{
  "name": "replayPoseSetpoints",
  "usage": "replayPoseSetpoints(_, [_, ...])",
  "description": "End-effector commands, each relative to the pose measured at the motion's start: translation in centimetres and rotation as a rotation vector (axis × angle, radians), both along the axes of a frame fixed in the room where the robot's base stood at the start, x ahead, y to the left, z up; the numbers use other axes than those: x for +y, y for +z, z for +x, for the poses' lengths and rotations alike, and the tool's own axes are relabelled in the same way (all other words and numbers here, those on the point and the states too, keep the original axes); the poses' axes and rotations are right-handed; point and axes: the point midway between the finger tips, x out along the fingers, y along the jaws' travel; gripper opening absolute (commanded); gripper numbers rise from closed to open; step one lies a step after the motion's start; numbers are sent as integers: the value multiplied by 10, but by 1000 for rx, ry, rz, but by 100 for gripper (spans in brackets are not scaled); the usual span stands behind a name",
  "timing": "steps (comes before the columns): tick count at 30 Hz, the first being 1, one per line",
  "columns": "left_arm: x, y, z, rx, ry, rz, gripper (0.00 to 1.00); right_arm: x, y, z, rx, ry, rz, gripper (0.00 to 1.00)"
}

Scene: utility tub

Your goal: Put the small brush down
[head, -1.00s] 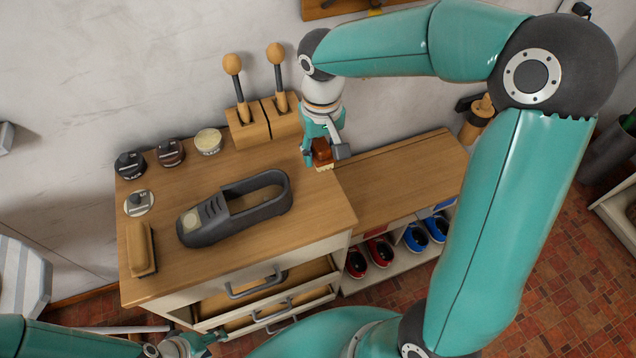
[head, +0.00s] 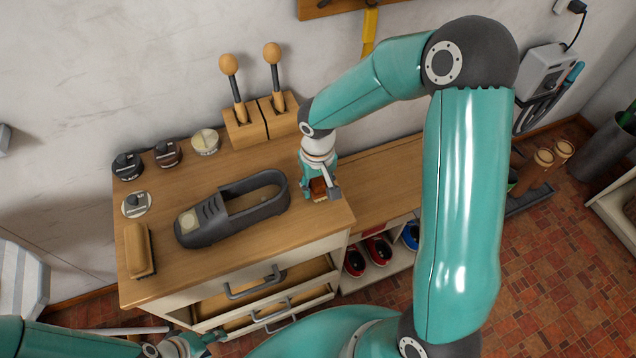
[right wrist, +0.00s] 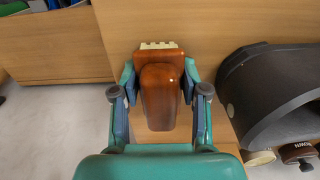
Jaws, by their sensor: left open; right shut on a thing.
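The small brush (head: 319,188) has a reddish-brown wooden body and pale bristles. My right gripper (head: 320,187) is shut on it at the right end of the cabinet top (head: 305,222). In the right wrist view the brush (right wrist: 160,92) sits between both fingers (right wrist: 160,100), its pale bristles at the far end. I cannot tell whether the brush touches the wood. My left gripper (head: 190,346) is open and empty at the lower left, in front of the drawers.
A dark grey shoe (head: 232,208) lies left of the brush. A larger brush (head: 139,250), several tins (head: 205,141) and two wooden blocks with ball-topped handles (head: 245,128) are on the top. Drawers (head: 260,290) stand partly open. A lower bench (head: 375,190) with shoes adjoins on the right.

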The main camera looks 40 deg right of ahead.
Motion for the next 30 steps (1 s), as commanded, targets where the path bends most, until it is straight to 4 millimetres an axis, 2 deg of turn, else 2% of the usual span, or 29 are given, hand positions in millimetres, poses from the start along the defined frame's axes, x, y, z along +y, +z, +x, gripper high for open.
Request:
replayPoseSetpoints(6, [0,-4,0,0,0,0,49,0,-3,0,-1,0,0,16])
replayPoseSetpoints(7, [0,-3,0,0,0,0,49,0,-2,0,0,0,0,48])
replayPoseSetpoints(11, [0,-2,0,0,0,0,49,0,-1,0,0,0,0,69])
replayPoseSetpoints(23, [0,2,0,0,0,0,49,0,2,0,0,0,0,69])
replayPoseSetpoints(26, [0,0,0,0,0,0,49,0,11,1,-4,-1,-2,69])
replayPoseSetpoints(30, [0,0,0,0,0,0,49,0,34,1,-5,0,-1,69])
